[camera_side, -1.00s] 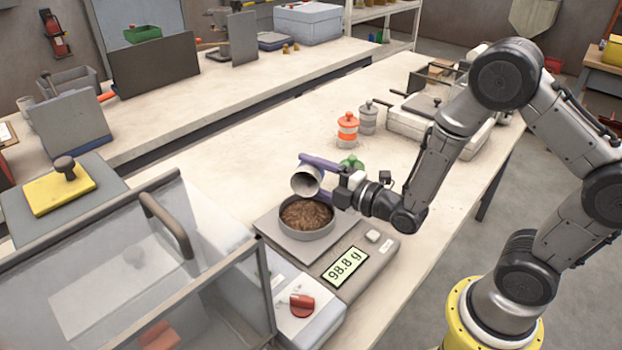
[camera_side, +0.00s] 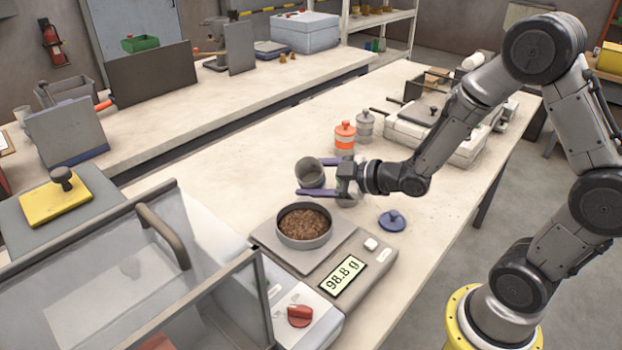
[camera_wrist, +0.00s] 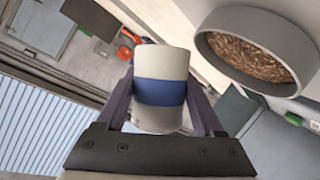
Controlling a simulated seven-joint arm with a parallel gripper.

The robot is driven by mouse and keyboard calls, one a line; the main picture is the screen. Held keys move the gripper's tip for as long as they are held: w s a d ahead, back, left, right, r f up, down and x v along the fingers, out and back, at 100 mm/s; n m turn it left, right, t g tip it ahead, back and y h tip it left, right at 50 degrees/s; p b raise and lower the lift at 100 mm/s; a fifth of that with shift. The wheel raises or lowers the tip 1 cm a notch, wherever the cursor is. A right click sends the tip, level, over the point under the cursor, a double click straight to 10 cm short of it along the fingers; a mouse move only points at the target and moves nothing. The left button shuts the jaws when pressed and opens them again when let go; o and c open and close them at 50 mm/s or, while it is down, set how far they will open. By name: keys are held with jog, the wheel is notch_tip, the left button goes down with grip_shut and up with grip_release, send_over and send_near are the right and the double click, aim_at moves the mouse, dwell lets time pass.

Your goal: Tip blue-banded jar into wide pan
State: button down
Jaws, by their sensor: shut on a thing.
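The blue-banded jar (camera_side: 310,173) is a grey-white cylinder without a lid. My gripper (camera_side: 312,178) is shut on it, with a purple finger on each side. In the side view the jar's open mouth and grey inside show, and no pellets can be made out in it. It is held above the bench, behind the pan and apart from it. The blue band (camera_wrist: 160,92) shows between the fingers in the wrist view. The wide pan (camera_side: 305,243) is grey and round and holds brown pellets; it also shows in the wrist view (camera_wrist: 206,50).
The pan stands on a scale (camera_side: 345,240) reading 98.8 g. A blue lid (camera_side: 392,220) lies on the bench. An orange-banded jar (camera_side: 345,138) and a grey-banded jar (camera_side: 365,126) stand farther back. A clear-sided enclosure (camera_side: 130,270) fills the front left.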

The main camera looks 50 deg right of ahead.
jog(key=shift+w+d+f+m+g+y, duration=0.2)
jog(key=shift+w+d+m+g+y, duration=0.1)
jog(key=shift+d+m+y, duration=0.35)
jog(key=shift+w+d+f+m+g+y, duration=0.2)
jog(key=shift+w+d+m+g+y, duration=0.15)
jog(key=shift+m, duration=0.5)
jog(key=shift+s, duration=0.1)
